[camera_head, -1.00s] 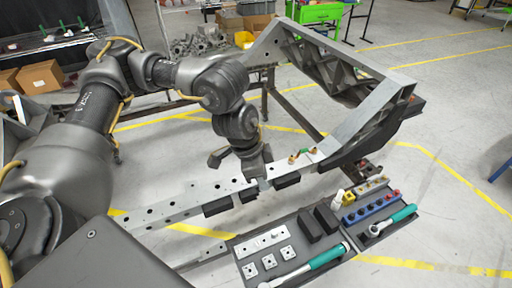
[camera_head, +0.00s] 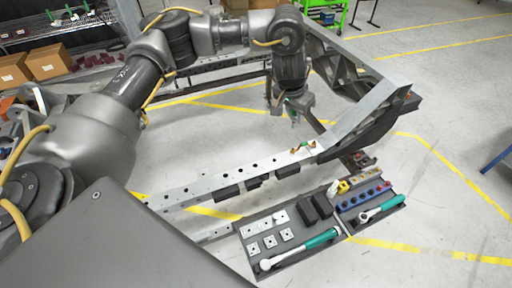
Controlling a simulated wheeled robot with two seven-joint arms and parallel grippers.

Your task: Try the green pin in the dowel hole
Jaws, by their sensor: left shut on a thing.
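My left gripper (camera_head: 294,112) is above and beyond the rail's far end, pointing down, beside the sloping frame beam. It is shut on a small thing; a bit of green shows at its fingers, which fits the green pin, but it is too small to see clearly. The grey rail (camera_head: 207,192) has a row of dark holes along its top; I cannot tell which one is the dowel hole. A few small coloured pieces (camera_head: 302,147) sit on the rail near the beam's foot. My right gripper is not in view.
A dark tray (camera_head: 246,229) in front of the rail holds metal plates, black blocks and a green-handled tool (camera_head: 320,239). A second tray to its right has a blue holder (camera_head: 362,198) with several pieces and a green-handled ratchet (camera_head: 383,207). Dark blocks (camera_head: 228,193) line the rail's side.

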